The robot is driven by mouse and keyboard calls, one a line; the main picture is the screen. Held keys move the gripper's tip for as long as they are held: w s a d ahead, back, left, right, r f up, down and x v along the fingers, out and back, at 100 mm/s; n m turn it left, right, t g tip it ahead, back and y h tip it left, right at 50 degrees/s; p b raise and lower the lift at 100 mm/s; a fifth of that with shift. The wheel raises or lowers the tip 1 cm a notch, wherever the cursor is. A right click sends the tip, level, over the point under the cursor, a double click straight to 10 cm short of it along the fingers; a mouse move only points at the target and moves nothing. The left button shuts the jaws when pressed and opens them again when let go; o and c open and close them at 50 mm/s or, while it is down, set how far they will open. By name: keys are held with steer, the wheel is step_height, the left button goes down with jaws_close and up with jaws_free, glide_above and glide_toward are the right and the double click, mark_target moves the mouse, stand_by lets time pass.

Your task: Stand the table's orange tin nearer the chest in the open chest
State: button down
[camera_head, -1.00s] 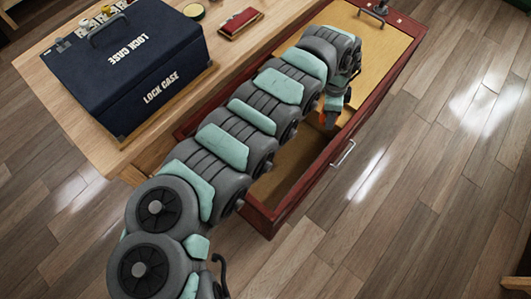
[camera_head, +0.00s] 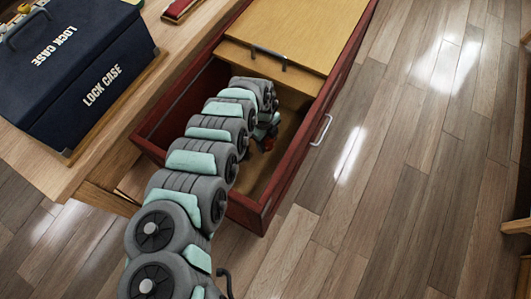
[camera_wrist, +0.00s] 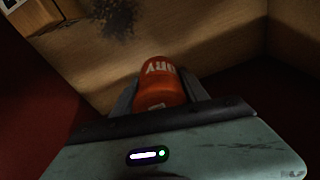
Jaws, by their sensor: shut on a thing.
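The orange tin (camera_wrist: 165,82), with pale lettering on its side, is between the two dark fingers of my gripper (camera_wrist: 161,88) in the wrist view. The gripper is shut on it. In the head view my gripper (camera_head: 266,138) is inside the open part of the red-walled chest (camera_head: 263,208). The tin is hard to make out there, mostly hidden by my arm. In the wrist view a light wooden surface lies beyond the tin, with dark red walls at the sides. I cannot tell whether the tin touches the chest's floor.
A tan sliding tray or lid with a dark handle (camera_head: 255,52) covers the chest's far part. The dark blue lock case (camera_head: 75,75) stands on the wooden table (camera_head: 165,85) at left. A red item (camera_head: 180,8) lies at the table's back. Open wood floor is at right.

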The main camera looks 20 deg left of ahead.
mark_target(268, 155)
step_height(268, 155, down, 8)
steer(key=b, duration=0.3)
steer(key=shift+d+f+b, duration=0.1)
steer(key=shift+f+b, duration=0.1)
steer(key=shift+b, duration=0.1)
steer(key=shift+f, duration=0.35)
steer(key=shift+s+r, duration=0.1)
steer(key=shift+r, duration=0.1)
steer(key=shift+f, duration=0.2)
steer(key=c, duration=0.6)
jaws_free()
steer(key=shift+r, duration=0.1)
